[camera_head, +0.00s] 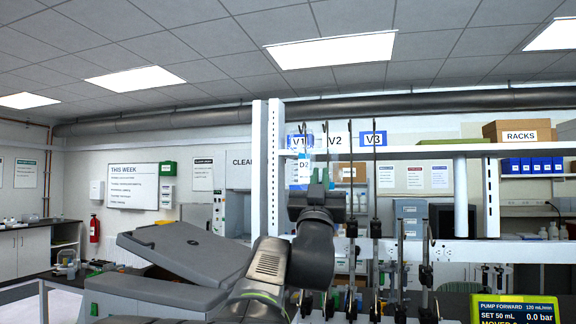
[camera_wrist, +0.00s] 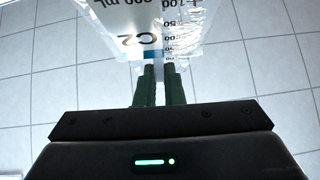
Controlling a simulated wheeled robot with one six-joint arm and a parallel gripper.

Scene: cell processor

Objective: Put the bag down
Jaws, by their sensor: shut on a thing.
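The bag (camera_head: 303,172) is clear plastic with a printed label. It shows in front of the post at the V1 sign in the head view, partly overlapping that sign. In the wrist view the bag (camera_wrist: 180,28) fills the top, with a volume scale and a label that reads C2. My gripper (camera_wrist: 159,75) is shut on the bag's lower edge, its two green fingers close together. I cannot tell whether the bag touches a rod or hook.
A rack with a white post (camera_head: 275,170) and a shelf (camera_head: 420,152) stands behind the gripper. Signs V1, V2 (camera_head: 335,141) and V3 (camera_head: 373,138) mark dark vertical rods. A pump display (camera_head: 515,310) reads 0.0 bar at lower right. A grey lidded machine (camera_head: 185,250) stands left.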

